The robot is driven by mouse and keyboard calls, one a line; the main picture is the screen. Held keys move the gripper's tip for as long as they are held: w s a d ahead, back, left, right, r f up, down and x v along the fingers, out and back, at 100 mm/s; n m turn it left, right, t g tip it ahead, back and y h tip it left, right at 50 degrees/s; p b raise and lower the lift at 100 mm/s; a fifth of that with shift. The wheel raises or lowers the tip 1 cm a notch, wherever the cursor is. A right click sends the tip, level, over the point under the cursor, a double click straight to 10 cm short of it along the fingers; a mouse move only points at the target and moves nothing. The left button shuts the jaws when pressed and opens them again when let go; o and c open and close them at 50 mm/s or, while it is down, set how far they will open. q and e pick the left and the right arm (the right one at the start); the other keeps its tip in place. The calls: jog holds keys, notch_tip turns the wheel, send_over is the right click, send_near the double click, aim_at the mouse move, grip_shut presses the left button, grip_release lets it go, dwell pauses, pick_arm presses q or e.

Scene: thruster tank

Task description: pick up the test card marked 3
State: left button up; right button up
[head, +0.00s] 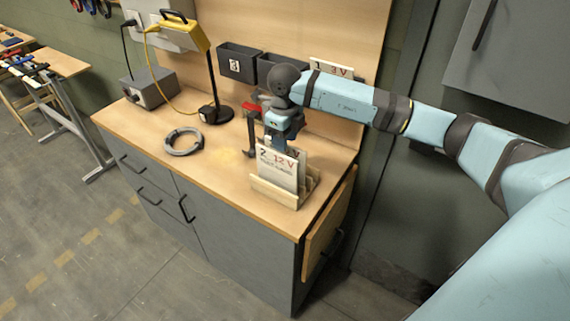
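A wooden card rack (274,193) stands near the right front corner of the workbench. A white card reading "2 12 V" (278,170) stands at its front. Part of another card shows behind it, its number hidden. A further card reading "1 3V" (331,68) stands at the back by the board. I cannot read a 3 as the leading number on any card. My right gripper (279,142) points down just behind the front card, over the rack; its fingertips are hidden, so I cannot tell whether it is open or holds a card. My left gripper is out of view.
A red-topped clamp-like tool (250,112) stands left of my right gripper. A grey ring (183,142), a black stand (219,112) and a grey box (149,88) are farther left. Dark bins (238,64) hang at the back. The bench's front left is clear.

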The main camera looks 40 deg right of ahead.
jog(key=shift+w+f+p, duration=0.15)
jog(key=shift+f+p, duration=0.15)
jog(key=shift+f, duration=1.05)
jog(key=shift+w+f+p, duration=0.15)
jog(key=shift+f+p, duration=0.15)
jog(key=shift+f, duration=1)
grip_shut()
